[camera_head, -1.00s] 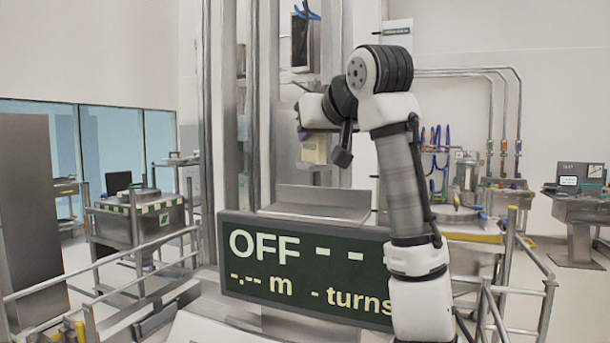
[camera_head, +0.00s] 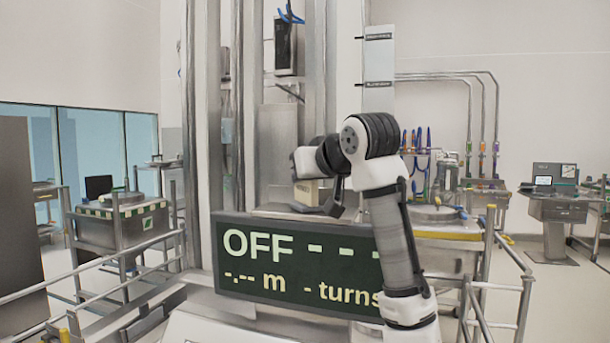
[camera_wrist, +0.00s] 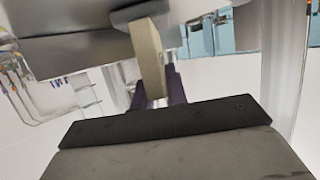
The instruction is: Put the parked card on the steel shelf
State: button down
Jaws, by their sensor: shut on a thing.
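The parked card, a pale beige piece (camera_head: 305,192), is in my gripper (camera_head: 322,195), just above the steel shelf (camera_head: 272,213) behind the dark display. In the wrist view the beige card (camera_wrist: 148,50) stands out beyond the dark fingers (camera_wrist: 160,92), which are shut on it. A dark grey piece (camera_wrist: 138,12) lies across its far end. A steel surface (camera_wrist: 75,45) fills the upper left of the wrist view. I cannot tell whether the card touches the shelf. My arm hides the shelf's right part.
The dark display (camera_head: 295,268) reading OFF stands in front of the shelf. Steel column posts (camera_head: 205,120) rise behind it. Railings (camera_head: 130,275) run at left and right. A bin with a green-striped rim (camera_head: 118,228) stands left, and a console (camera_head: 555,200) far right.

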jog(key=c, duration=1.4)
grip_release()
jog(key=shift+s+a, duration=0.1)
jog(key=shift+r, duration=0.15)
jog(key=shift+s, duration=0.25)
jog(key=b+v, duration=0.4)
jog(key=v, duration=0.7)
jog(key=shift+s+d, duration=0.2)
jog(key=shift+d, duration=0.05)
